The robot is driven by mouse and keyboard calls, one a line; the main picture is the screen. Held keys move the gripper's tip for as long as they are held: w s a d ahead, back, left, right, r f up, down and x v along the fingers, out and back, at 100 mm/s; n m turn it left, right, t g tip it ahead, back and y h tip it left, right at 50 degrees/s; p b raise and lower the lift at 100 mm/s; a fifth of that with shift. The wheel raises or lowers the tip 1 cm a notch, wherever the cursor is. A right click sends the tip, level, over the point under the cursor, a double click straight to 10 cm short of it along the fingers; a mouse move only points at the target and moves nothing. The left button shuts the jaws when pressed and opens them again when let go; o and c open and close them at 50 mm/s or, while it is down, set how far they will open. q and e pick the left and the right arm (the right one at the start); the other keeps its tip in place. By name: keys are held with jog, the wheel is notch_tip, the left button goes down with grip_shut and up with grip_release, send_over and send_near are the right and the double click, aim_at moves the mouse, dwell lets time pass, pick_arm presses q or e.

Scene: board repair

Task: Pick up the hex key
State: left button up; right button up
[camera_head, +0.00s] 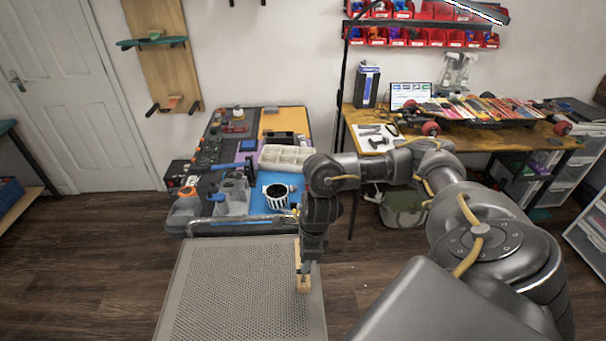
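I cannot make out a hex key for certain anywhere in the head view. Several small dark tools (375,131) lie on a white sheet at the left end of the wooden workbench; they are too small to identify. My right gripper (303,275) points down over the right edge of a grey perforated surface (230,295). A tan, block-like piece shows at its lower end; I cannot tell whether it is held or part of the gripper. The finger gap is not clear. My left gripper is not in view.
A tool table (212,160) with a blue mat, a striped mug (277,195) and a compartment tray (284,158) stands behind the perforated surface. The wooden workbench (480,138) stands at the back right. The perforated top looks clear. Open floor lies on the left.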

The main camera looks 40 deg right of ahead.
aim_at(303, 278)
notch_tip(303, 278, down, 2)
jog(key=shift+w+a+f, duration=0.1)
jog(key=shift+f, duration=0.2)
notch_tip(303, 278, down, 5)
jog(key=shift+r+p, duration=0.1)
jog(key=shift+p, duration=0.75)
jog(key=shift+f, duration=0.25)
jog(key=shift+a, duration=0.1)
grip_shut()
